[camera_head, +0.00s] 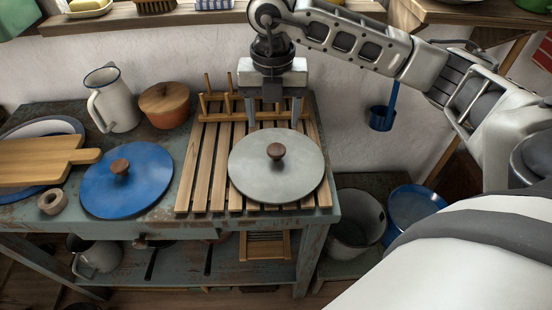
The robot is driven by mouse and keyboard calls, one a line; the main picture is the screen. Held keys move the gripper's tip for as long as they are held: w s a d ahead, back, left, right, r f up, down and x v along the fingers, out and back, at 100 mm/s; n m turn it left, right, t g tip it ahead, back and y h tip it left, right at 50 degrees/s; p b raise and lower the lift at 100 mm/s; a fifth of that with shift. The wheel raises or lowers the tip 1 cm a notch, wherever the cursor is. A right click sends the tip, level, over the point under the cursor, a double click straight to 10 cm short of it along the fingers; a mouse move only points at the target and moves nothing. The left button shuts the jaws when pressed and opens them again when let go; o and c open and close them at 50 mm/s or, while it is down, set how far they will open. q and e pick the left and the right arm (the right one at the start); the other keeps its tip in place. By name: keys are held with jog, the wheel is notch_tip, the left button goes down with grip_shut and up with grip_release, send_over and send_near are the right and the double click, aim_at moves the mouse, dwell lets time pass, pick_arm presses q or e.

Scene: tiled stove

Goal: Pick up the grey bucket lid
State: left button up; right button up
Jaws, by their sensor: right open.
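The grey bucket lid (252,172), a round flat disc with a dark brown wooden knob (276,151), lies on a slatted wooden rack on the table. My right gripper (274,112) points down just behind the lid, above the rack. Its two fingers are apart with nothing between them. The fingertips are near the lid's back edge; I cannot tell whether they touch it. My left gripper is out of view.
A blue lid (135,187) with a brown knob lies left of the slatted rack (200,180). A white jug (119,108) and an orange-brown pot (165,104) stand behind. A cutting board (40,161) lies far left. A grey bucket (352,225) stands lower right.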

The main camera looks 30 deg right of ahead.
aim_at(276, 149)
notch_tip(276, 149, down, 3)
jog(key=f, duration=0.2)
jog(key=f+p, duration=0.1)
jog(key=f, duration=0.1)
jog(key=shift+s+d, duration=0.2)
jog(key=shift+d, duration=0.05)
jog(key=shift+f, duration=0.65)
jog(key=c, duration=1.3)
grip_shut()
jog(key=shift+w+r, duration=0.1)
jog(key=shift+r, duration=0.05)
